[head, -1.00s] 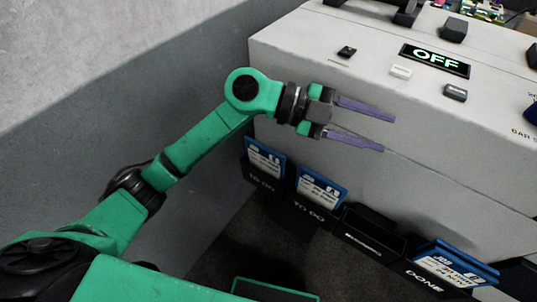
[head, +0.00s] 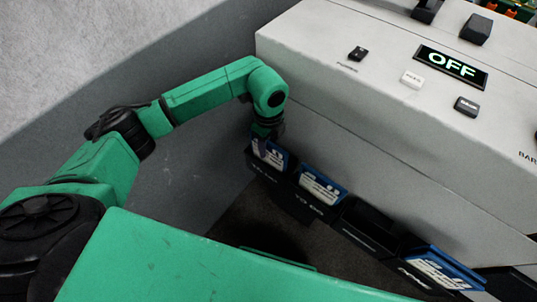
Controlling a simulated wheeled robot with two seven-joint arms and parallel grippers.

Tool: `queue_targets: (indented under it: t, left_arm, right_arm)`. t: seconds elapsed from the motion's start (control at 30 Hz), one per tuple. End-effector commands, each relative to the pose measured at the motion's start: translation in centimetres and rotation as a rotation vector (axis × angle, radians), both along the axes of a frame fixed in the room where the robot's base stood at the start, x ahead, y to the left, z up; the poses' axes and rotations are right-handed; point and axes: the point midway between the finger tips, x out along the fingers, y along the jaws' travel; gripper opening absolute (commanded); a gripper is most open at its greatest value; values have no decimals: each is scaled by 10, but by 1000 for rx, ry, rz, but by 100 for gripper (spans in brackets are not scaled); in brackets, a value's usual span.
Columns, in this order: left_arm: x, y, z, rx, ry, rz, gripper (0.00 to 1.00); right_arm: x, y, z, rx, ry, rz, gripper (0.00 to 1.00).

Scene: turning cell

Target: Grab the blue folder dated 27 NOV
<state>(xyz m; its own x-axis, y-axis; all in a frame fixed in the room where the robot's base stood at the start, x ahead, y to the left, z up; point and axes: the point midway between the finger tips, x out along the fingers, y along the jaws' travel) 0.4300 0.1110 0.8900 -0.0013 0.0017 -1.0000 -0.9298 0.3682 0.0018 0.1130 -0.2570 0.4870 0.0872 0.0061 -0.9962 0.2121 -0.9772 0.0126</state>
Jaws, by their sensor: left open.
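Three blue folders with white labels stand in black wall holders on the front of the grey machine. The leftmost folder (head: 277,157) is partly hidden by my left gripper (head: 263,150). The second folder (head: 322,188) is in the holder beside it, and the third folder (head: 440,272) is in a holder farther right. The dates are too small to read, so I cannot tell which is 27 NOV. My left gripper is open and points down at the leftmost folder; I cannot tell whether its fingers touch it. My right gripper is not in view.
An empty black holder (head: 368,228) is between the second and third folders. The grey machine (head: 350,110) rises behind the holders, with an OFF display (head: 451,67) and buttons on top. A grey wall (head: 190,180) is at the left.

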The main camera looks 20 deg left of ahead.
Motion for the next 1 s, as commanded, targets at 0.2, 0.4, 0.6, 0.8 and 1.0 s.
queue_targets:
  t: [0.2,0.4,0.6,0.8,1.0]
  left_arm:
    - [0,0,-23,-1,0,-1,48]
    - [0,-1,-23,-1,-1,-1,25]
    - [0,-1,-23,-1,-1,-1,0]
    - [0,-1,-23,-2,-1,-1,0]
    - [0,-1,-23,-2,-1,-1,0]
  right_arm:
    - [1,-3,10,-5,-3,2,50]
    - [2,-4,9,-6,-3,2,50]
    - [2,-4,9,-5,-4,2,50]
    - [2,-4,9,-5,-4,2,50]
    - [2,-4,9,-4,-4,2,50]
